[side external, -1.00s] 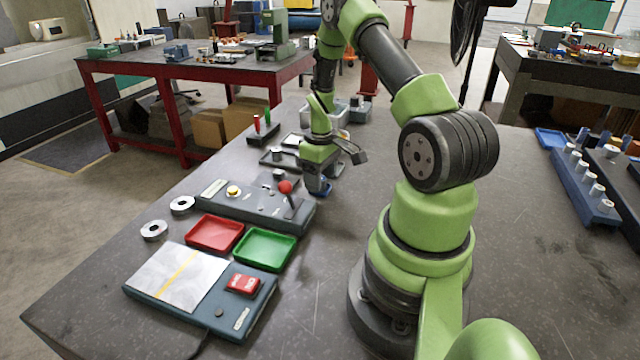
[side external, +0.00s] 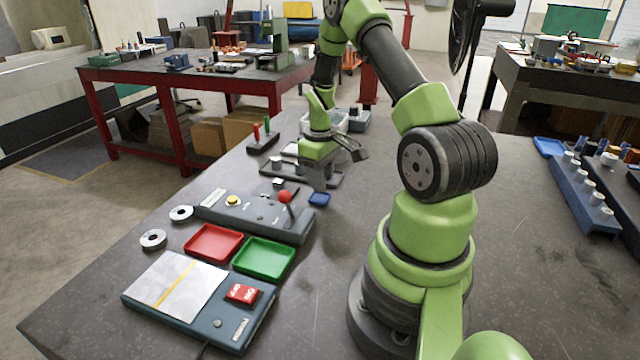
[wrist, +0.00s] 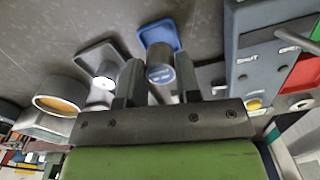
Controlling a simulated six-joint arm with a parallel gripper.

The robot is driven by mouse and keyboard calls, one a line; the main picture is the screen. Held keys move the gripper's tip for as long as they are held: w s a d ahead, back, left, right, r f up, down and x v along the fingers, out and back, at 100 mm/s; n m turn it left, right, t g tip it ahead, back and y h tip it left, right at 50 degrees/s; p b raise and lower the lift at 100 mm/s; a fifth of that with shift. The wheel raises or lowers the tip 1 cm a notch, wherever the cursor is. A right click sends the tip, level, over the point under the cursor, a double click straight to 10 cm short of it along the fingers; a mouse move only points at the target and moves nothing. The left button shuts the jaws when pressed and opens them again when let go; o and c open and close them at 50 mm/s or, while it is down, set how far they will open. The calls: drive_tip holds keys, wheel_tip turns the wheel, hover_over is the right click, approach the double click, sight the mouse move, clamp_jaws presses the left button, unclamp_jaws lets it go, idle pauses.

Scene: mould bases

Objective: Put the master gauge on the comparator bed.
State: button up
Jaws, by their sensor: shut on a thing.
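My gripper (side external: 319,186) is shut on a grey cylinder with a blue marked top, which I take to be the master gauge (wrist: 161,74). In the wrist view the cylinder sits between the two fingers (wrist: 158,88). In the side view my gripper hides most of it. I cannot tell for certain which fixture is the comparator bed; a dark flat base (side external: 328,180) lies behind the gripper.
A control box (side external: 240,216) with a yellow button and red-knobbed lever stands at left front. Red (side external: 213,243) and green (side external: 263,259) trays lie before it. A grey tray (wrist: 94,54) with a white-topped cylinder is beside the gripper.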

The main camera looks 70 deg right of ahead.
drive_tip(key=r, duration=0.6)
drive_tip(key=shift+w+r, duration=0.2)
drive_tip(key=shift+w, duration=0.05)
drive_tip(key=w+a+f, duration=0.1)
drive_tip(key=w, duration=0.2)
drive_tip(key=w+f, duration=0.1)
drive_tip(key=w, duration=0.3)
drive_tip(key=w+a, duration=0.1)
drive_tip(key=w, duration=0.2)
drive_tip(key=shift+w+a+f, duration=0.3)
drive_tip(key=shift+f, duration=2.8)
drive_tip(key=o, duration=1.1)
wheel_tip(320, 180, up, 10)
drive_tip(key=shift+f, duration=0.1)
